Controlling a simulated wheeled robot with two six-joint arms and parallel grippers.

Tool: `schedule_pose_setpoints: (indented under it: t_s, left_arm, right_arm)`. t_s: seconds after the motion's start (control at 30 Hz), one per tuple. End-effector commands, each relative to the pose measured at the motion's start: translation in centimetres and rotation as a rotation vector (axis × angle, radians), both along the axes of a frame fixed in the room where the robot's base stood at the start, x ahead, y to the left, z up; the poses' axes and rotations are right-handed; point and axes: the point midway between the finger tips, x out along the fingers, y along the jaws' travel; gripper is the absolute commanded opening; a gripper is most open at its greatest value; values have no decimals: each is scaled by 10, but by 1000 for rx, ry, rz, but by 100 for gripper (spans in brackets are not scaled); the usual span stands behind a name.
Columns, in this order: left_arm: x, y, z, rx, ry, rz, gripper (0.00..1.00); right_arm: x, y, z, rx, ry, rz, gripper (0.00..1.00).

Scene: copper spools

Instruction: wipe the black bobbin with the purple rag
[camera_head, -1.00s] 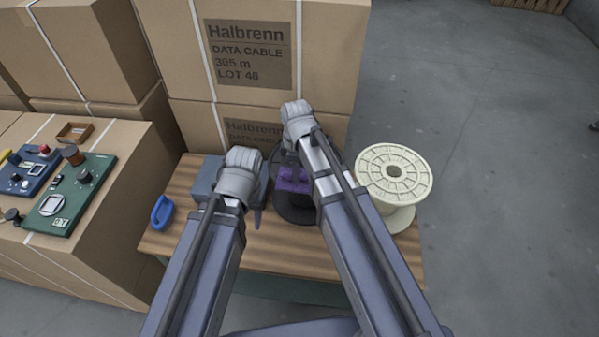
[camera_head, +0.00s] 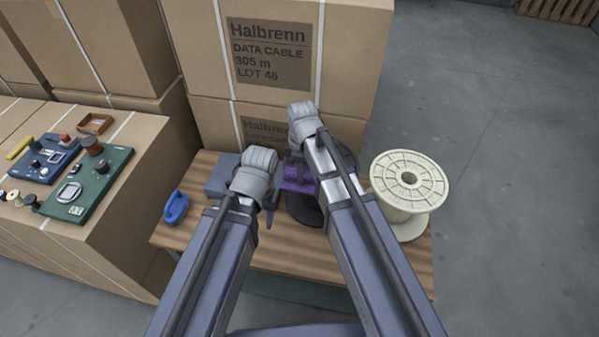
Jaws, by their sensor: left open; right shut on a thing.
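The black bobbin (camera_head: 304,212) stands on the wooden bench, partly hidden behind my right arm. The purple rag (camera_head: 297,181) lies against its upper part. My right gripper (camera_head: 293,163) is at the rag and shut on it, though my own wrist hides most of the grip. My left gripper (camera_head: 267,215) is open just left of the bobbin, pointing down. My wrist covers most of its fingers, and I cannot tell whether it touches the bobbin.
A cream spool (camera_head: 410,178) stands right of the bobbin. A blue-grey box (camera_head: 220,176) and a blue looped object (camera_head: 176,207) are at the bench's left. Cartons (camera_head: 345,70) close off the back. The bench (camera_head: 285,256) front is clear.

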Motion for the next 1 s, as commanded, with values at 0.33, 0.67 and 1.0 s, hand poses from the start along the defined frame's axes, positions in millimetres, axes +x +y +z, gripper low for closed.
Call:
schedule_pose_setpoints:
  t_s: [0.33, 0.67, 1.0]
  left_arm:
    - [0, 0, 1, 0, 0, 0, 50]
    - [0, 0, 1, 0, 0, 0, 50]
    - [0, 0, -1, 0, 0, 0, 50]
  right_arm:
    - [-10, -29, 1, -6, 2, -4, 0]
    - [-11, -35, 1, -4, 1, -3, 0]
    - [-19, -61, -1, -4, 0, -4, 0]
